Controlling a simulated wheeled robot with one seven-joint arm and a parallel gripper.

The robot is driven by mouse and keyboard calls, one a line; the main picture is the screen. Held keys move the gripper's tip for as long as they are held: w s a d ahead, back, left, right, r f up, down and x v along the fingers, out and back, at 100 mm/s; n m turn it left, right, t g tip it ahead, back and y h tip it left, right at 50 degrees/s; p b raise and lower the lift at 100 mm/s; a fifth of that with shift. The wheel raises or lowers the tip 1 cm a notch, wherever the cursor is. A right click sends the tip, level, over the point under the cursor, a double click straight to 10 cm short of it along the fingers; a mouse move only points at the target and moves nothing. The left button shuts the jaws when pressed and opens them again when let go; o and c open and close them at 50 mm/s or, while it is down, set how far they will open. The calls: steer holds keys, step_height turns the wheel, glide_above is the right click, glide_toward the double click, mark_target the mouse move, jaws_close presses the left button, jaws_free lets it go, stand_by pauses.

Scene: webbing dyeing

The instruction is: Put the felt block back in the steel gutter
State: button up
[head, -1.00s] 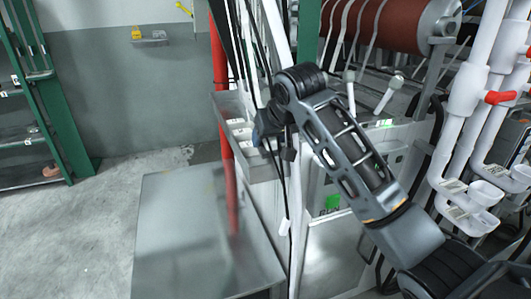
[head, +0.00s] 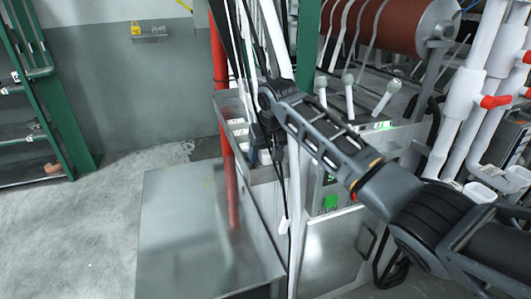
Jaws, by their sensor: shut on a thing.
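The steel gutter (head: 229,104) is a narrow grey trough fixed beside the red pipe, left of the machine. Pale blocks (head: 238,131) with small dark marks sit in it. My gripper (head: 258,146) is at the gutter's near right part, pointing down, partly behind dark straps and a white pole. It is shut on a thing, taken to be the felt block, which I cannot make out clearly. Whether that thing touches the gutter floor cannot be told.
A bare steel table (head: 200,225) stands below the gutter. The red pipe (head: 220,60), white pole (head: 275,40) and hanging straps crowd the gutter. White lever knobs (head: 347,79) and a brown roller (head: 385,25) are on the machine at right. Floor at left is clear.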

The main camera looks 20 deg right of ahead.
steer(key=shift+f, duration=0.55)
steer(key=o, duration=0.9)
steer(key=shift+o, duration=0.2)
steer(key=v, duration=1.2)
steer(key=shift+b, duration=0.45)
